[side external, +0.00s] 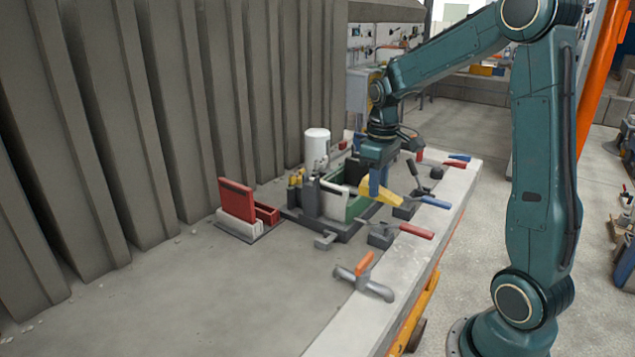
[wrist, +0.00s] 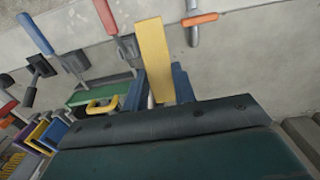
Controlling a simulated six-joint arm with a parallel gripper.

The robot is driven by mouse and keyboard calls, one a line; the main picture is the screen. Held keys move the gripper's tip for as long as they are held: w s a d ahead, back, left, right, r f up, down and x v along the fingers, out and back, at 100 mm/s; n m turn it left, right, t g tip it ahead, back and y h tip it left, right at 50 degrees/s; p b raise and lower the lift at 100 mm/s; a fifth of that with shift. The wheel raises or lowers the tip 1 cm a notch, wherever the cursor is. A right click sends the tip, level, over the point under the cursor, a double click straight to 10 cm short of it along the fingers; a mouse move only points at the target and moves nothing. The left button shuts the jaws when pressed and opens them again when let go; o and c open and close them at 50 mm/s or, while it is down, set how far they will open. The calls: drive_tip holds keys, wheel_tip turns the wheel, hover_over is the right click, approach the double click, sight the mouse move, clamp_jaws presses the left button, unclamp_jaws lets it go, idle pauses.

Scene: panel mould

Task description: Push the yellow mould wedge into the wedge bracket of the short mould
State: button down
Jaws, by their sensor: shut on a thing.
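My gripper (side external: 374,183) points down over the near side of the mould, its blue fingers shut on the yellow wedge (side external: 381,195). In the wrist view the wedge (wrist: 152,50) stands out long and flat from between the blue fingers (wrist: 160,85). The mould (side external: 357,208), a dark box with green walls and a pale panel, is just left of and below the wedge in the side view. A green part with a yellow handle (wrist: 103,106) shows in the wrist view. I cannot make out the wedge bracket or whether the wedge touches it.
Toggle clamps with red (side external: 417,231) and blue (side external: 433,202) handles stand along the table's right edge. An orange-handled tap-like clamp (side external: 365,283) is nearer. A red and white box (side external: 238,203) and a white cylinder (side external: 316,147) stand left and behind. The front left table is clear.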

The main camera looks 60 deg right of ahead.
drive_tip(key=m, duration=0.2)
drive_tip(key=f+m, duration=0.1)
drive_tip(key=m, duration=0.1)
drive_tip(key=w+f+m, duration=0.1)
drive_tip(key=shift+d+m, duration=0.1)
drive_tip(key=shift+m, duration=0.3)
drive_tip(key=m, duration=0.1)
drive_tip(key=f+m, duration=0.1)
drive_tip(key=m, duration=0.1)
drive_tip(key=f+m, duration=0.1)
drive_tip(key=m, duration=0.1)
drive_tip(key=shift+w, duration=0.4)
wheel_tip(320, 180, down, 9)
drive_tip(key=w+m, duration=0.2)
drive_tip(key=m, duration=2.3)
drive_tip(key=shift+w, duration=0.4)
drive_tip(key=shift+f, duration=0.1)
drive_tip(key=shift+f, duration=3.1)
